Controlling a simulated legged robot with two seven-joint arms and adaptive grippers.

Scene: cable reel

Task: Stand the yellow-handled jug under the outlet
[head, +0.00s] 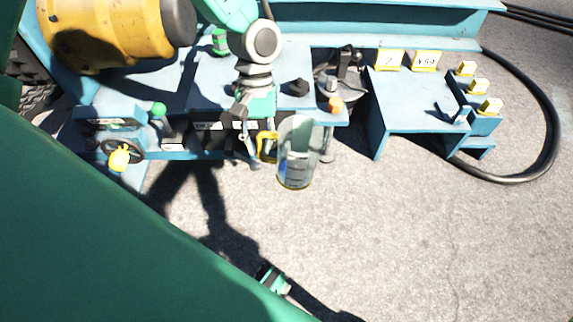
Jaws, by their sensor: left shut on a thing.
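The jug (297,160) is a clear, tall vessel with level marks and a yellow handle (266,147) on its left side. It is in front of the blue bench, roughly upright, with its open top towards me. My left gripper (255,148) is shut on the yellow handle, and its fingers are partly hidden. The jug appears to be held above the paved ground. A small orange-tipped fitting (335,104) is at the bench edge, right of the jug; I cannot tell whether it is the outlet. A green and silver piece (273,280) low in the view may be my right gripper, mostly hidden.
The blue bench (210,95) carries a green-knobbed lever (160,110) and a handwheel with a yellow knob (119,158). A blue stand (410,105) with yellow labels and yellow blocks is at right. A black cable (553,120) curves beside it. The paved ground (430,240) in front is clear.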

